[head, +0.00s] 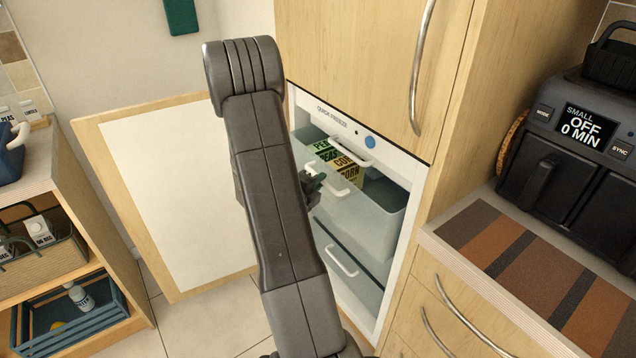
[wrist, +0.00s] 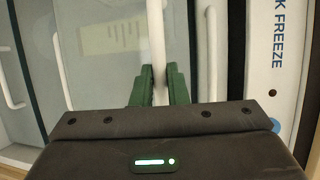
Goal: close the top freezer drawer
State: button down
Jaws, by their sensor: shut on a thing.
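The freezer compartment stands open under a "QUICK FREEZE" panel (head: 335,117). A clear freezer drawer (head: 378,205) holds green peas (head: 323,150) and yellow corn (head: 347,172) packs. My gripper (head: 314,184) is at the front of the drawers, partly hidden by my arm. In the wrist view its green fingers (wrist: 159,88) are shut on a white drawer handle (wrist: 157,35). Another white handle (wrist: 210,60) runs beside it, nearer the panel. A lower handle (head: 341,260) shows in the head view. How far the top drawer stands out is hard to tell.
The freezer door (head: 172,185) is swung wide open to the left. A shelf unit (head: 75,290) with baskets stands at the far left. At the right, a counter (head: 535,280) carries a black appliance (head: 580,140). Tiled floor (head: 205,325) is clear below the door.

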jog(key=w+d+b, duration=0.1)
jog(key=d, duration=0.1)
jog(key=w+d+b, duration=0.3)
jog(key=w+d, duration=0.1)
jog(key=shift+d, duration=0.35)
jog(key=c, duration=1.4)
grip_release()
jog(key=shift+c, duration=0.2)
jog(key=shift+s, duration=0.1)
jog(key=b+v, duration=0.1)
jog(key=v, duration=1.2)
jog(key=shift+s+a, duration=0.3)
jog(key=shift+r, duration=0.1)
